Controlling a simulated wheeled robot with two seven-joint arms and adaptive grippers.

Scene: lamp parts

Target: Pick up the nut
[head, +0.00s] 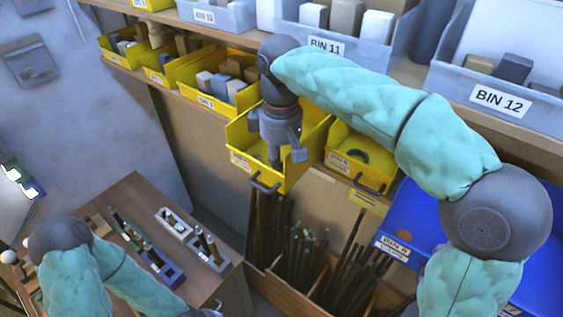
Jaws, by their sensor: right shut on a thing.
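My right gripper (286,155) comes down from above into a yellow bin (240,143) that sticks out from the shelf. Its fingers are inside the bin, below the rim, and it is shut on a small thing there. I take this to be the nut, but the fingers and the bin's front wall hide it, so its shape cannot be made out. My left arm shows at the lower left, running out of the bottom edge; its gripper is not in view.
A second yellow bin (345,168) with a dark ring-like part stands right of the gripper. Blue bins (395,235) are lower right. Below are wooden compartments of dark rods (305,262). A brown table (140,195) at lower left holds small parts trays.

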